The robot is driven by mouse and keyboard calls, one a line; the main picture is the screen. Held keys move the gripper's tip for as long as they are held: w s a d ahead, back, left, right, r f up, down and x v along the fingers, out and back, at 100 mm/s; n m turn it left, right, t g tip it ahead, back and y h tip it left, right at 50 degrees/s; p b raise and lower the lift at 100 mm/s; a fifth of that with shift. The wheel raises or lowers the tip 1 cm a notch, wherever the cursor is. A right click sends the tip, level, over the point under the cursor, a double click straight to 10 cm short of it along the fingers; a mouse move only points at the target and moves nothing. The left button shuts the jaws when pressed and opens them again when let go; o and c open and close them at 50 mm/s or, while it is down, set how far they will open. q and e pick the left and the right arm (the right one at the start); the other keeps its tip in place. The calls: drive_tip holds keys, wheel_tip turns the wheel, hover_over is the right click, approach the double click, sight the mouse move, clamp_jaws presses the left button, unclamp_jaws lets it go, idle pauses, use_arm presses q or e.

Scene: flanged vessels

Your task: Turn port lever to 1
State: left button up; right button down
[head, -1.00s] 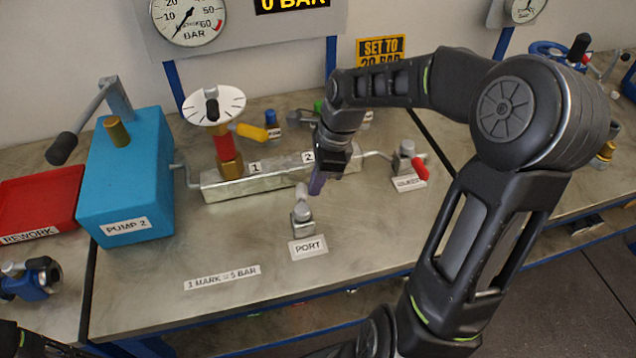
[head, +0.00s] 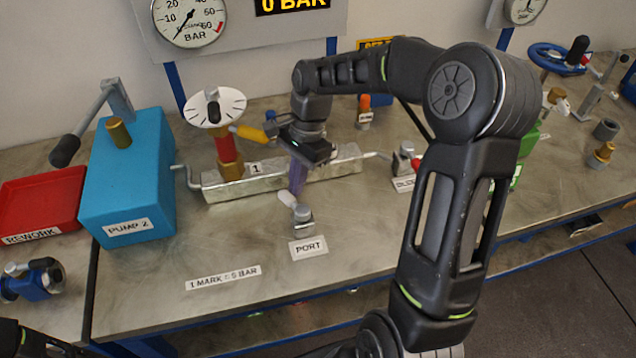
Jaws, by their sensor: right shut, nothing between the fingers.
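The port valve (head: 302,220) stands on the bench behind its PORT label (head: 308,247). Its pale lever (head: 287,199) points up and to the left, toward the side of the 1 mark (head: 256,167) on the metal block. My right gripper (head: 296,190) reaches down from above, with its purple fingers shut and empty. The fingertips are close beside the lever's free end, on its right; I cannot tell whether they touch. The gripper and wrist hide the 2 mark on the block. My left gripper is not in view.
A white dial on a red and brass valve (head: 228,150) with a yellow handle stands close left of my right wrist. The blue PUMP 2 box (head: 128,185) is further left. The outlet valve (head: 403,160) is to the right.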

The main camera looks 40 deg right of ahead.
drive_tip(key=shift+a+n, duration=0.3)
drive_tip(key=shift+w+a, duration=0.1)
drive_tip(key=shift+a, duration=0.2)
idle(0.3)
drive_tip(key=shift+w+d, duration=0.15)
drive_tip(key=shift+d, duration=0.25)
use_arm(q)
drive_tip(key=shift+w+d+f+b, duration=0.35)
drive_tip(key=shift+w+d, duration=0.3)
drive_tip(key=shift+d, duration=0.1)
use_arm(e)
drive_tip(key=w+d+r, duration=0.1)
drive_tip(key=d+r, duration=0.4)
drive_tip(key=r, duration=0.4)
drive_tip(key=shift+w+d+r, duration=0.25)
drive_tip(key=shift+w+r, duration=0.1)
